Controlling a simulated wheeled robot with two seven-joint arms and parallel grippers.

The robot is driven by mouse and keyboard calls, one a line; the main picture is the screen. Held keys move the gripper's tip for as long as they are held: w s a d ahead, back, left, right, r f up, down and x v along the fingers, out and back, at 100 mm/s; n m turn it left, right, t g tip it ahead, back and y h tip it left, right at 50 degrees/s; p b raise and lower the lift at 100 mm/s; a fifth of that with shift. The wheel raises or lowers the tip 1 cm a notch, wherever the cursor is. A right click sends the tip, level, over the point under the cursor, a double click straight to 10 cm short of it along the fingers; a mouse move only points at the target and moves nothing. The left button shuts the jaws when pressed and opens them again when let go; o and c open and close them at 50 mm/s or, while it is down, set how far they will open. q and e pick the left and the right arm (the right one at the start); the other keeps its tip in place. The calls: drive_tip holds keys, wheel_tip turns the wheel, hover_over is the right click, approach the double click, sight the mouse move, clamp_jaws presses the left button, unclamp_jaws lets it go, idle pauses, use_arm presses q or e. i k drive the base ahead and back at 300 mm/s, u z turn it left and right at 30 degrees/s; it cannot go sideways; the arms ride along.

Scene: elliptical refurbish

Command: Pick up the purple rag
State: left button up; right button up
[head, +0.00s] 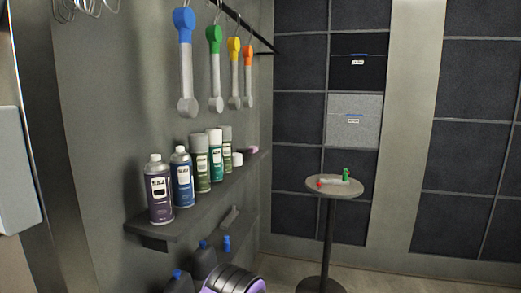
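A small purple-pink thing (253,149), which may be the rag, lies at the far end of the wall shelf (185,213). It is too small to tell if it is cloth. A small white item (237,159) stands just in front of it on the shelf. Neither of my grippers shows in the head view.
Several spray cans (160,190) line the shelf's near part. Several coloured-handled tools (186,65) hang above. Dark containers with blue caps (204,262) and a ribbed black-and-purple object (233,279) are below. A round table (316,186) holding small items stands right, with some open floor around it.

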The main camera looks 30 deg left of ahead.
sight(252, 149)
drive_tip(key=i, duration=3.3)
drive_tip(key=u, duration=2.5)
